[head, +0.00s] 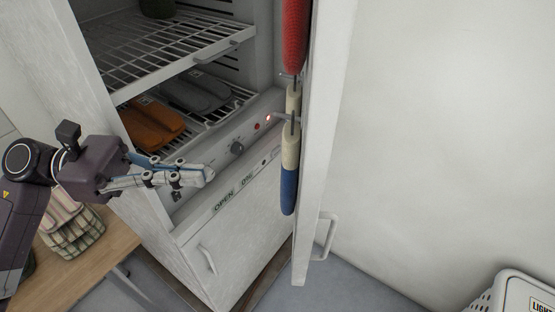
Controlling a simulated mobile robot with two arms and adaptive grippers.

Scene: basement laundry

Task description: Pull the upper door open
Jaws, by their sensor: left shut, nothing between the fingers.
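The upper door (330,140) of the white cabinet stands swung open to the right, seen nearly edge-on. Its white handle (326,236) shows low on its outer side. The cabinet's upper compartment is open to view, with wire shelves (165,50) inside. My left gripper (205,177) is shut and empty, in front of the control panel at the lower edge of the opening. It is well to the left of the door and apart from the handle. My right gripper is not in view.
A lower door (245,245) with its own handle (206,259) is shut. Orange (150,126) and grey (196,92) items lie on a shelf. A wooden table (85,262) is at left, a white basket (515,292) at lower right.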

